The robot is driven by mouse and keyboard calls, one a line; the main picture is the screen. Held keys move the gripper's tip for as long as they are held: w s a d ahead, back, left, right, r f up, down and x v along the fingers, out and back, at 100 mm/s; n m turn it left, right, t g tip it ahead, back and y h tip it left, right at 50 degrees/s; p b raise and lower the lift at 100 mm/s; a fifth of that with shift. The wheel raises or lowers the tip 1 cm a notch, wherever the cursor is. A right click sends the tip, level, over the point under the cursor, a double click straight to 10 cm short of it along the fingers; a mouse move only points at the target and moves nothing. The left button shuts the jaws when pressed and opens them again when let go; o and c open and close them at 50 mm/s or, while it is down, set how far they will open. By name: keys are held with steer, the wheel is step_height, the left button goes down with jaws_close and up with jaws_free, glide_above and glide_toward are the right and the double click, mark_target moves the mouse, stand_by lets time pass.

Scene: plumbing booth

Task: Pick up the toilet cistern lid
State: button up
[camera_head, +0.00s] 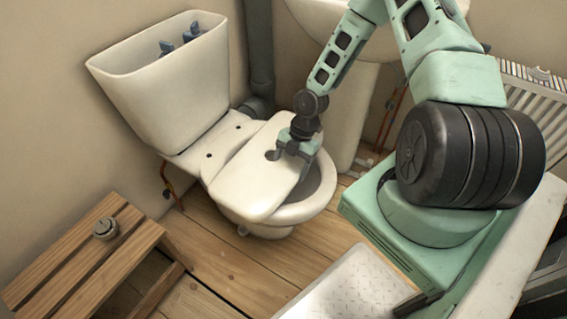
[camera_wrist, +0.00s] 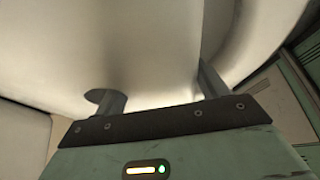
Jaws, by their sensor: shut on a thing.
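The cistern lid (camera_head: 250,180), a white rounded slab, is over the toilet bowl (camera_head: 318,190) and hides part of it. I cannot tell whether it rests on the bowl or hangs just above it. My gripper (camera_head: 289,157) is shut on the lid. One finger is at the dark round hole in it, the other at its right edge. In the wrist view the white lid (camera_wrist: 140,50) fills the upper middle, between the fingers of my gripper (camera_wrist: 155,92). The cistern (camera_head: 170,90) is open at the top, with blue fittings showing inside.
A slatted wooden bench (camera_head: 70,265) with a small round grey part (camera_head: 105,229) stands at the lower left. A basin (camera_head: 320,18) is behind my arm, and a radiator (camera_head: 535,95) is at the right. Some wooden floor (camera_head: 225,270) is clear in front of the toilet.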

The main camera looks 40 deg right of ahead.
step_height(320, 180, up, 10)
steer(key=p, duration=0.3)
steer(key=shift+w, duration=0.1)
stand_by(0.7)
